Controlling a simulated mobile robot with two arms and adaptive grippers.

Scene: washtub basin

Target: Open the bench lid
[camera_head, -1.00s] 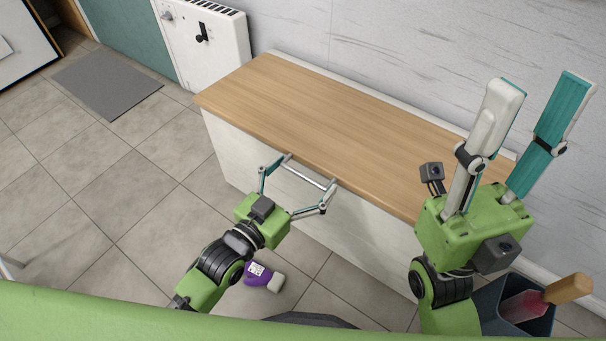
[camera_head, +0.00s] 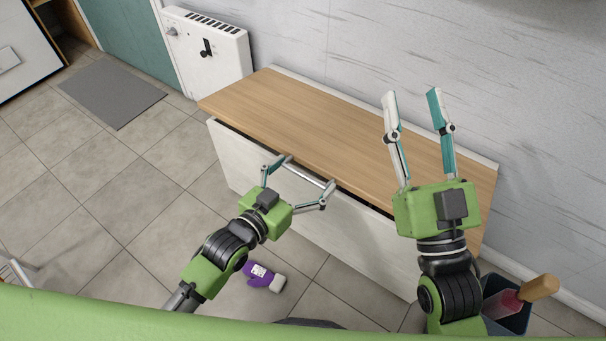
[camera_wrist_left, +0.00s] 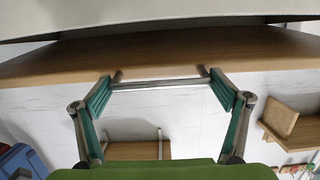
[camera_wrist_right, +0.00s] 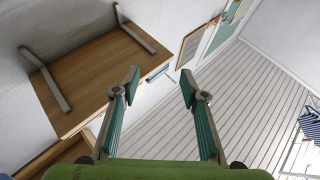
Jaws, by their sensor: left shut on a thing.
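The bench (camera_head: 290,215) has a wooden lid (camera_head: 340,130) on a white body, against the wall. A dark gap shows between the lid's front edge and the white front panel, so the lid looks slightly open. A metal bar handle (camera_head: 306,173) is at the front edge. My left gripper (camera_head: 308,171) is at this handle, one finger at each end, and is shut on it. The handle also shows between the fingers in the left wrist view (camera_wrist_left: 160,84). My right gripper (camera_head: 412,92) is open and empty, raised in front of the lid's right part; its fingers stand apart in the right wrist view (camera_wrist_right: 158,72).
A purple and white item (camera_head: 264,278) lies on the tiled floor below my left arm. A dark bin (camera_head: 508,308) with a wooden-handled tool (camera_head: 539,288) stands at the lower right. A white heater (camera_head: 207,50) is beyond the bench's left end. The lid top is bare.

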